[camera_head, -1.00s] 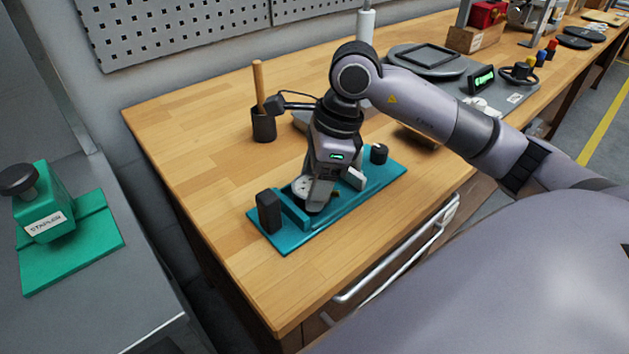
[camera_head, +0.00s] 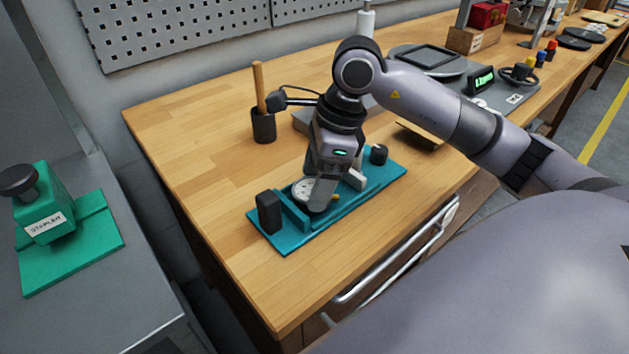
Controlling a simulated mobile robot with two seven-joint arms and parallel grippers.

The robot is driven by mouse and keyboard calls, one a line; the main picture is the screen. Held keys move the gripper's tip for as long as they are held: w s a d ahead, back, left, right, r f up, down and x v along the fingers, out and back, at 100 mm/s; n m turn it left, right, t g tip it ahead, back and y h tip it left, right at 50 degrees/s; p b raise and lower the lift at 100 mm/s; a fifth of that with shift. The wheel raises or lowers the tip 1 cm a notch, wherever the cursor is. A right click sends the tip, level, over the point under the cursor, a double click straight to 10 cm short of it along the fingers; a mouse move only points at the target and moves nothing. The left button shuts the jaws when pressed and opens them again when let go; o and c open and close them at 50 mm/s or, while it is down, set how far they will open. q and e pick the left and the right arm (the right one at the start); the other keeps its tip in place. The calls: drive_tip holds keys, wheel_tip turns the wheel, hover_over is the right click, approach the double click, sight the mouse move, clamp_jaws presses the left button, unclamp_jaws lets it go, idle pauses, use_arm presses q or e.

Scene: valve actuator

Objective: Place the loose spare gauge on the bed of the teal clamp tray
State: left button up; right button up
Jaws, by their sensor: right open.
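The teal clamp tray (camera_head: 292,240) lies on the wooden bench near its front edge. It has a black block at its left end and a black knob at its right end. The spare gauge (camera_head: 301,188), with a round white dial, is on the tray's bed, partly hidden behind a finger of my right gripper. A small brass part (camera_head: 335,198) shows just right of that finger. My right gripper (camera_head: 338,194) points down over the tray, open, with its fingers apart around the gauge's area. Contact with the gauge cannot be told. My left gripper is not in view.
A dark cup with a wooden handle (camera_head: 263,125) stands behind the tray. A green stapler (camera_head: 45,210) is on a grey surface at left. A grey panel with a display (camera_head: 481,79) lies at back right. The bench's left part is clear.

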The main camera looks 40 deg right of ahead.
drive_tip(key=v, duration=1)
drive_tip(key=shift+r, duration=0.3)
drive_tip(key=shift+s+d, duration=0.15)
